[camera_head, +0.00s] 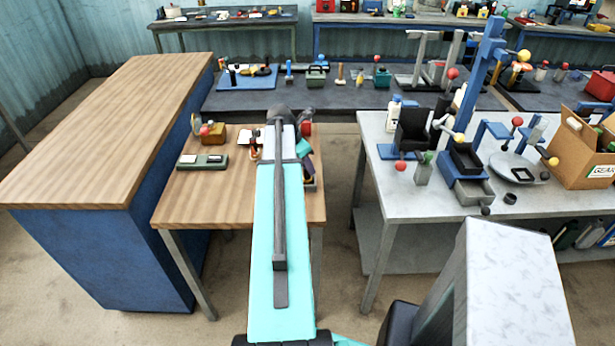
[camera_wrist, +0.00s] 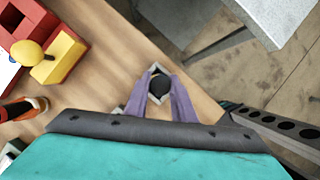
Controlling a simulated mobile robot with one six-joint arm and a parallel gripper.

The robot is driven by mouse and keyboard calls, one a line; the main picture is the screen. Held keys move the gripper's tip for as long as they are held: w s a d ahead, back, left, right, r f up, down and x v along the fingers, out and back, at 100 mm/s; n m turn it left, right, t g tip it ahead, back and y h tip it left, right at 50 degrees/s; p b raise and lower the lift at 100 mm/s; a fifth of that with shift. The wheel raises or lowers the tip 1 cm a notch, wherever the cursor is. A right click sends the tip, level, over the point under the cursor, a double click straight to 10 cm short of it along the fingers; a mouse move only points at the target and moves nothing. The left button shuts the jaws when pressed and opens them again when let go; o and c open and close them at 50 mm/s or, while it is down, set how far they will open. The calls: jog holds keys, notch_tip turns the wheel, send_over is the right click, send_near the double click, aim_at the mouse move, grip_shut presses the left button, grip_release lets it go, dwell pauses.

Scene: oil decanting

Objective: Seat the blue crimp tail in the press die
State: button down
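My gripper (camera_wrist: 159,88) shows in the wrist view with two purple fingers standing apart. A round black-topped piece (camera_wrist: 159,83) with a pale angular rim sits between or just beyond the fingertips; I cannot tell whether they touch it. In the head view my arm covers much of the small wooden table, and a purple finger (camera_head: 309,168) shows at its right edge. I cannot make out the blue crimp tail in either view. A tall blue press-like frame (camera_head: 486,50) stands on the grey bench at right; I cannot pick out its die.
A red tray with a yellow block (camera_wrist: 60,58) lies left in the wrist view. A grey-green box (camera_head: 202,162) lies on the wooden table (camera_head: 185,205). The grey bench (camera_head: 388,190) carries blue stands, black bins and a cardboard box (camera_head: 580,155). A floor gap separates table and bench.

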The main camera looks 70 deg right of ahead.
jog(key=shift+r, duration=0.15)
dwell(0.3)
jog(key=shift+r+b, duration=0.9)
jog(key=shift+r, duration=0.65)
jog(key=w+a+r+b, duration=0.1)
jog(key=w+a+b, duration=0.1)
jog(key=a, duration=0.5)
jog(key=w+a+b, duration=0.1)
jog(key=a+b, duration=0.1)
jog(key=a, duration=0.6)
jog(key=shift+w+a+r, duration=0.3)
jog(key=shift+w+r, duration=0.05)
jog(key=shift+w, duration=0.1)
jog(key=w+a+f, duration=0.1)
jog(key=w+a, duration=0.9)
jog(key=w, duration=0.3)
jog(key=w+a+f, duration=0.1)
jog(key=w+a, duration=1)
jog(key=w, duration=0.3)
jog(key=w+a, duration=0.3)
jog(key=a, duration=0.7)
jog(key=w+a+b, duration=0.1)
jog(key=w+a, duration=0.3)
jog(key=a, duration=0.6)
jog(key=w+a+f, duration=0.1)
jog(key=w+a, duration=0.2)
jog(key=a, duration=0.7)
jog(key=shift+w+a, duration=0.25)
jog(key=shift+w, duration=0.05)
